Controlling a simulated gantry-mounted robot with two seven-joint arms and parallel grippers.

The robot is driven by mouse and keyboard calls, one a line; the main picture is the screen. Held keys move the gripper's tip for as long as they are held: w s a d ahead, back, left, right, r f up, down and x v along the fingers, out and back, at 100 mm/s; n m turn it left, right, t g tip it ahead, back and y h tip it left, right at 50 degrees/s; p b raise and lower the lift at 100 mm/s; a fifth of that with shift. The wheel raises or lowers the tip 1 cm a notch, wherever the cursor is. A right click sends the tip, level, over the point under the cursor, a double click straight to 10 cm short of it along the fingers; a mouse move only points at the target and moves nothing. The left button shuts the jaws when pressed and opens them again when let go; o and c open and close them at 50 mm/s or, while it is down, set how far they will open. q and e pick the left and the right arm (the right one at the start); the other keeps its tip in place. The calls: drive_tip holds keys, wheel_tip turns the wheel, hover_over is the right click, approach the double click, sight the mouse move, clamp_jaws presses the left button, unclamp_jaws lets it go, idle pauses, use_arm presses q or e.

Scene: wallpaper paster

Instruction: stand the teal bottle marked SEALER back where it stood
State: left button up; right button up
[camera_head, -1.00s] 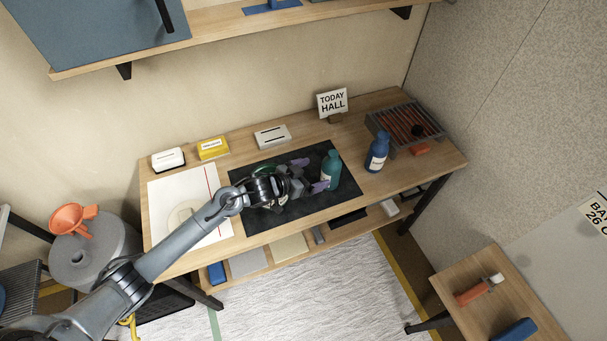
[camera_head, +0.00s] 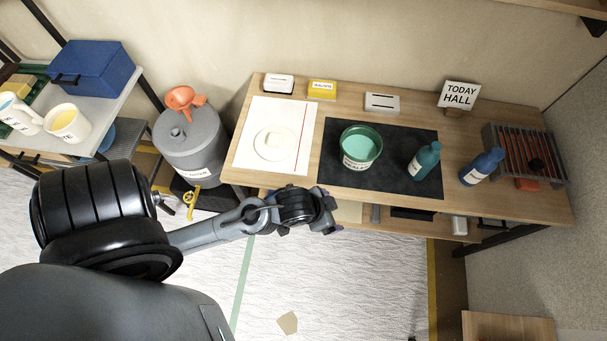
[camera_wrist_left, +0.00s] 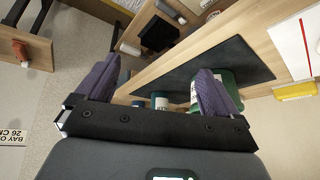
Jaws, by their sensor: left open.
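The teal bottle (camera_head: 424,160) stands upright on the right part of the black mat (camera_head: 385,185) on the workbench. Its label is too small to read. My left gripper (camera_head: 329,208) is open and empty, off the bench's front edge, to the left of the bottle and nearer to me. In the left wrist view the two purple fingers (camera_wrist_left: 155,82) are spread apart. The mat (camera_wrist_left: 245,62) shows beyond them, and the fingers partly hide labelled containers there. My right gripper is not in view.
A green tub (camera_head: 361,147) of teal liquid stands left of the bottle on the mat. A blue bottle (camera_head: 482,166) stands right of the mat, beside a dark rack (camera_head: 520,152). A TODAY HALL sign (camera_head: 459,95) is behind. The mat's front left is clear.

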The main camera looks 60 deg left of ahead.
use_arm(q)
drive_tip(key=s+r+g, duration=0.1)
drive_tip(key=s+g, duration=0.1)
drive_tip(key=s, duration=0.5)
drive_tip(key=shift+s+a+g, duration=0.15)
drive_tip(key=shift+s+g, duration=0.15)
drive_tip(key=shift+s, duration=0.05)
drive_tip(key=shift+r, duration=0.25)
wheel_tip(320, 180, up, 24)
drive_tip(key=p, duration=2.4)
drive_tip(key=shift+f, duration=0.15)
